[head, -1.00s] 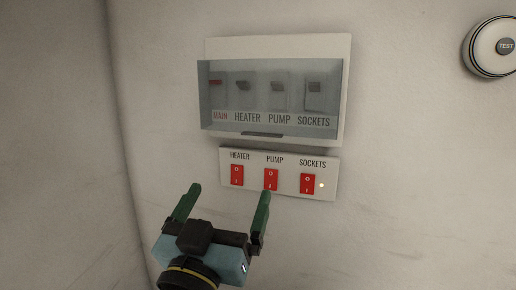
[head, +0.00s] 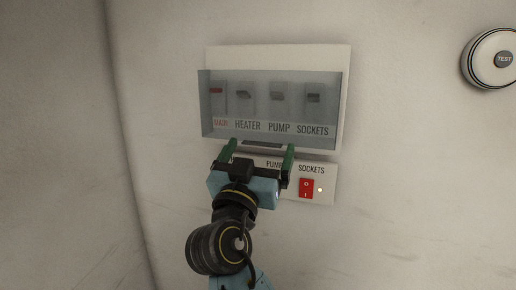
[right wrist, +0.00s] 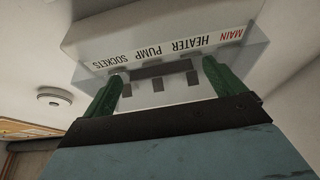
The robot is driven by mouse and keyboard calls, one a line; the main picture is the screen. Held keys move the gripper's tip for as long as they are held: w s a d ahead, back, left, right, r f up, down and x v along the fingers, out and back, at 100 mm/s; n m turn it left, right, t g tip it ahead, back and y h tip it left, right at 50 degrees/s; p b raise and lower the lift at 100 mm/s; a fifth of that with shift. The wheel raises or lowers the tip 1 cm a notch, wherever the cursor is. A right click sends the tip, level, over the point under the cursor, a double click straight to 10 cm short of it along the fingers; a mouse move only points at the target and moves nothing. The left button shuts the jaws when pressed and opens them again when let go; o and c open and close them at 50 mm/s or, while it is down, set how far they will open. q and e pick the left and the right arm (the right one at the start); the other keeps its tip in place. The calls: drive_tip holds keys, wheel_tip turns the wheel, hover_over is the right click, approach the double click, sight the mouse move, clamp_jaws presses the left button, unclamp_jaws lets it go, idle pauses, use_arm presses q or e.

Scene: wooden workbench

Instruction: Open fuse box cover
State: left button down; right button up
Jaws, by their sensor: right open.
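The fuse box (head: 278,56) is a white case on the wall with a clear tinted cover (head: 272,105), which is shut. Behind the cover are several breakers labelled MAIN, HEATER, PUMP and SOCKETS. A dark handle strip (head: 263,143) runs along the cover's lower edge. My right gripper (head: 260,150) is open, its green fingers pointing up at the cover's lower edge, one on each side of the strip. In the right wrist view the cover (right wrist: 180,55) appears upside down beyond the fingers, with the dark strip (right wrist: 160,70) between them. Contact cannot be told. My left gripper is not in view.
A switch panel (head: 328,185) sits just below the fuse box; my gripper hides its left part, and the red SOCKETS switch (head: 306,189) shows. A round TEST device (head: 492,58) is on the wall at upper right. The wall at left is bare.

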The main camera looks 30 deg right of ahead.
drive_tip(key=shift+c, duration=0.2)
drive_tip(key=c, duration=1.3)
drive_tip(key=shift+c, duration=0.3)
drive_tip(key=shift+a+r, duration=0.1)
